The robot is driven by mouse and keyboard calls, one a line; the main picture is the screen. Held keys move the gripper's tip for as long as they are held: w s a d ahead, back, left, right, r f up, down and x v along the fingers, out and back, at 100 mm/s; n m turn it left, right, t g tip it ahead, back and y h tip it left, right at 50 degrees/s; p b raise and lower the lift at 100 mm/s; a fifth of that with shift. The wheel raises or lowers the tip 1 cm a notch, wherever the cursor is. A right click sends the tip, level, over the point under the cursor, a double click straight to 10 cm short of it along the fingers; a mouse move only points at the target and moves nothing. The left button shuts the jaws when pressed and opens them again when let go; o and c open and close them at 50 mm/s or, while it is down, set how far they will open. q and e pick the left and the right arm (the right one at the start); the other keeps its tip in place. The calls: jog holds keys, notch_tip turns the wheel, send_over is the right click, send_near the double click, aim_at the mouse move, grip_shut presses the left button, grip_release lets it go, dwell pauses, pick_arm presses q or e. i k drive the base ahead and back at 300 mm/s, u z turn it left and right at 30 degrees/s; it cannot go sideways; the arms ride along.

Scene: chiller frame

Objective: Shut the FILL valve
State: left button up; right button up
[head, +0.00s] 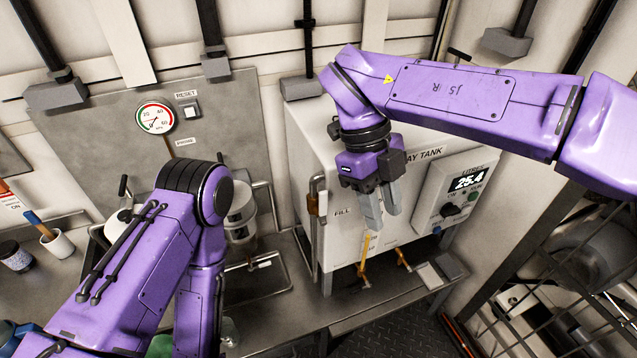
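The white day tank (310,140) stands right of centre, with a FILL label (342,212) low on its front. Below and right of that label is a yellow valve lever (365,254), standing roughly upright. My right gripper (382,220) points down in front of the tank. Its two grey fingers are apart with nothing seen between them. The fingertips are just above the first lever in the picture; contact cannot be told. My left arm bends down at left, its gripper out of sight.
A display panel (467,182) reading 25.4 is on the tank's right side. A metal cage rack (545,255) stands at right. A gauge (155,118) and reset switch (191,109) are on the back panel. A white cup (58,243) stands at far left.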

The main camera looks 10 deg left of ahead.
aim_at(323, 209)
jog(key=u, duration=2.15)
jog(key=k, duration=0.25)
jog(key=u, duration=1.95)
jog(key=k, duration=0.7)
jog(key=u, duration=1.65)
jog(key=k, duration=0.9)
jog(key=z, duration=3.4)
